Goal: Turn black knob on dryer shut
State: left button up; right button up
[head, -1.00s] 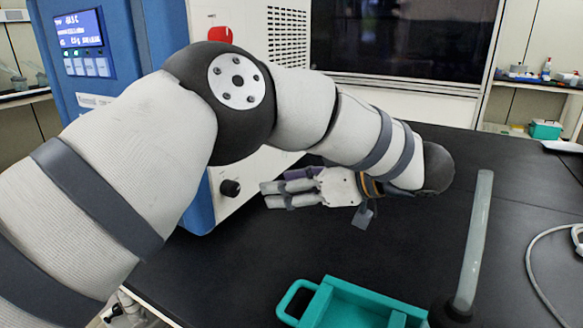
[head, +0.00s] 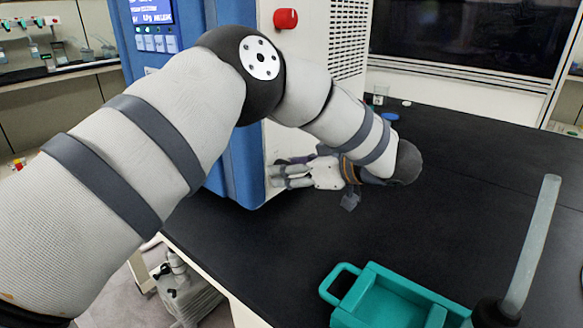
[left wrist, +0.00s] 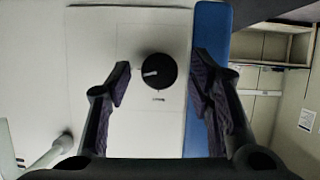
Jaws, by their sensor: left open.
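The black knob (left wrist: 159,71) sits on the white panel of the dryer (head: 240,150) in the left wrist view. Its white pointer line points to the left in that picture, and a small dark label lies below it. My left gripper (head: 274,177) is open in front of the dryer's lower panel in the head view, which hides the knob there. In the left wrist view its dark fingers (left wrist: 161,72) frame the knob on both sides. I see no clear contact with it. My right gripper is not in view.
A red knob (head: 286,18) sits higher on the dryer. A teal tray (head: 345,280) and an upright pale tube (head: 532,240) are at the front of the black bench (head: 240,255). The bench between the tray and my left gripper is clear.

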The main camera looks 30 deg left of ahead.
pick_arm(q)
grip_shut()
jog(key=shift+s+f+n+t+y+p, duration=0.25)
jog(key=shift+n+t+p, duration=0.6)
jog(key=shift+n, duration=1)
jog(key=shift+n+t+y+p, duration=0.4)
jog(key=shift+n+t, duration=0.9)
jog(key=shift+n, duration=0.5)
jog(key=shift+s+f+n+t+y+p, duration=0.2)
jog(key=shift+n+t+p, duration=0.7)
jog(key=shift+n, duration=0.95)
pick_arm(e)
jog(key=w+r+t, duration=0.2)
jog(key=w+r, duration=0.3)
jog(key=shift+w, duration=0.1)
pick_arm(q)
grip_release()
jog(key=shift+r, duration=0.1)
